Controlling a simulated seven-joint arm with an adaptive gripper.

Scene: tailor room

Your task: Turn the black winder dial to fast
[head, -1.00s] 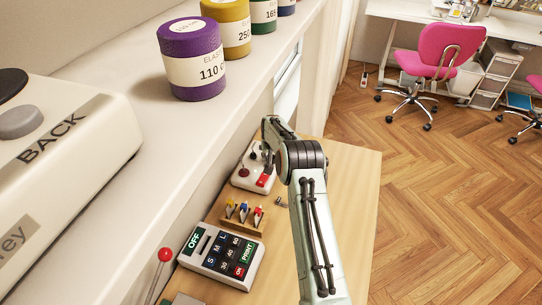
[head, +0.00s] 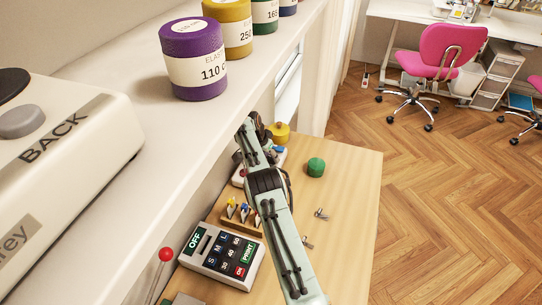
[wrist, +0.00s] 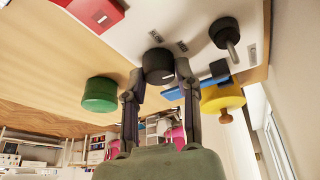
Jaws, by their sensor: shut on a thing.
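A round black dial (wrist: 158,66) stands on the white face of a device (wrist: 180,18) in the wrist view. My gripper (wrist: 159,74) has one finger on each side of the dial and is shut on it. Small dark labels (wrist: 182,46) lie on the white face beside the dial; I cannot read them. In the head view the white device (head: 237,180) is mostly hidden behind my arm, and the dial and my fingertips cannot be made out there.
A second black knob with a grey lever (wrist: 224,34) and a red block (wrist: 95,12) are near the dial. A green spool (head: 316,167) and a yellow spool (head: 279,132) stand close by. A clip rack (head: 240,214) and a keypad box (head: 222,256) are nearer. A shelf (head: 130,100) overhangs left.

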